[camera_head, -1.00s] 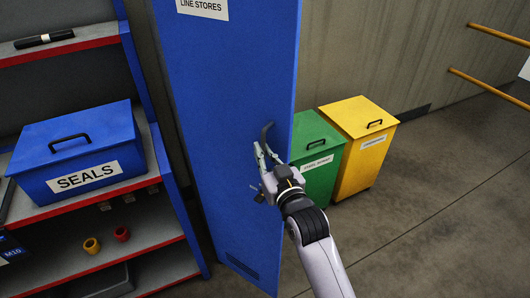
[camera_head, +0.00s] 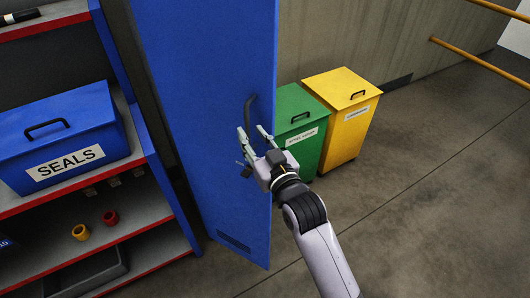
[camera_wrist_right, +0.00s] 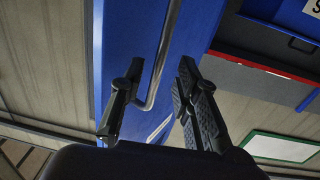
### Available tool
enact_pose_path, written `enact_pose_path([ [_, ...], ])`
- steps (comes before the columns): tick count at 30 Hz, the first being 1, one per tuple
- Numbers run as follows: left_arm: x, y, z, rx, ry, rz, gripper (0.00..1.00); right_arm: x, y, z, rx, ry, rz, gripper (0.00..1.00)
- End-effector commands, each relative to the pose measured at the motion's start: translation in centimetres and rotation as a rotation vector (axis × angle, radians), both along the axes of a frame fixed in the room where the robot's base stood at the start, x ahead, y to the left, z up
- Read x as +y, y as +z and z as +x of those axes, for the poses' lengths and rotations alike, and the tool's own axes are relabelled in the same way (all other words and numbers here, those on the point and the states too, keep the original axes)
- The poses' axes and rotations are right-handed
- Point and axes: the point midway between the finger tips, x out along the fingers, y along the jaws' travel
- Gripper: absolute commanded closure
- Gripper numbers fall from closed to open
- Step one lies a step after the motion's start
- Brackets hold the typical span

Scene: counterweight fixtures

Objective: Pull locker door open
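The tall blue locker door (camera_head: 200,120) stands in the middle of the head view, with a dark bent handle (camera_head: 252,112) near its right edge. I cannot tell how far it is ajar. My right gripper (camera_head: 253,131) is open and empty, its fingers pointing up toward the handle's lower part. In the right wrist view the grey handle bar (camera_wrist_right: 160,60) passes between the two spread fingers (camera_wrist_right: 155,92) in the picture, with no clear contact; the blue door (camera_wrist_right: 132,40) is behind it. My left gripper is not in view.
Left of the door is a shelf unit with a blue SEALS box (camera_head: 60,135) and yellow (camera_head: 80,232) and red (camera_head: 110,217) cups. A green bin (camera_head: 303,130) and a yellow bin (camera_head: 345,115) stand right of the door. The floor at right is clear.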

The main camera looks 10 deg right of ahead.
Motion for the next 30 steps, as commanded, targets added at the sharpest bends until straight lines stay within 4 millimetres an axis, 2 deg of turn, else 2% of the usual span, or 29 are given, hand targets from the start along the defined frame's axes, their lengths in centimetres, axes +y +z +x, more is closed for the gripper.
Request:
enact_pose_path([
  [1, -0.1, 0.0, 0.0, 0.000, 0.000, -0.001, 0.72, -0.5, -0.2, -1.3, 0.003, 0.000, -0.002, 0.70],
  [6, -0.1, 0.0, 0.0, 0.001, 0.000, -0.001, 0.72, -1.7, -0.1, -4.5, 0.002, 0.001, -0.002, 0.70],
  [12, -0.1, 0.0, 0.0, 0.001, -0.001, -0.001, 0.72, -2.6, 0.0, -6.9, 0.000, 0.000, -0.001, 0.70],
  [23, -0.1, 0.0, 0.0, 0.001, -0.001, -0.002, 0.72, -2.8, 0.1, -7.5, -0.001, 0.000, 0.000, 0.70],
  [26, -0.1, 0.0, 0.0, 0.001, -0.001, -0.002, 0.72, -2.8, -0.2, -7.5, 0.002, 0.000, -0.001, 0.75],
  [29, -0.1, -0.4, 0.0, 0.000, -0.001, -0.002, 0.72, -2.8, -2.2, -7.1, 0.031, -0.002, -0.013, 0.82],
  [30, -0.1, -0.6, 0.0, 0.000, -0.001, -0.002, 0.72, -2.8, -3.8, -6.9, 0.055, -0.003, -0.022, 0.84],
])
